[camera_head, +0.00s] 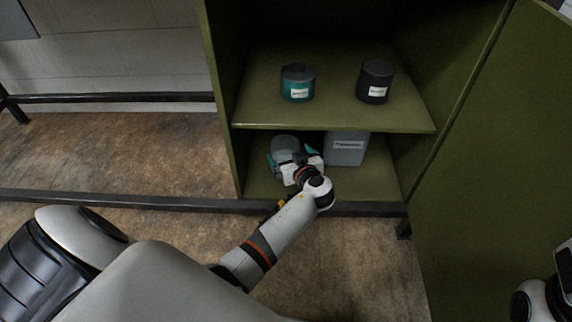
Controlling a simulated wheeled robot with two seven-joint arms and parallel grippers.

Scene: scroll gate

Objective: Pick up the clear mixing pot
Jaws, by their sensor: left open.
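A greyish, see-through round pot (285,143), which looks like the clear mixing pot, stands on the lower shelf of the green cabinet. My left gripper (293,158) reaches into this lower compartment from the front. It is open, with one teal fingertip at the pot's left side and the other at its right. Whether the fingers touch the pot I cannot tell. The gripper body hides the pot's lower front. Only a piece of my right arm shows at the lower right edge; its gripper is out of view.
A grey labelled container (346,150) stands just right of my left gripper. A teal jar (298,84) and a black jar (375,82) stand on the upper shelf (335,115), above my gripper. The open green door (500,170) borders the right side.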

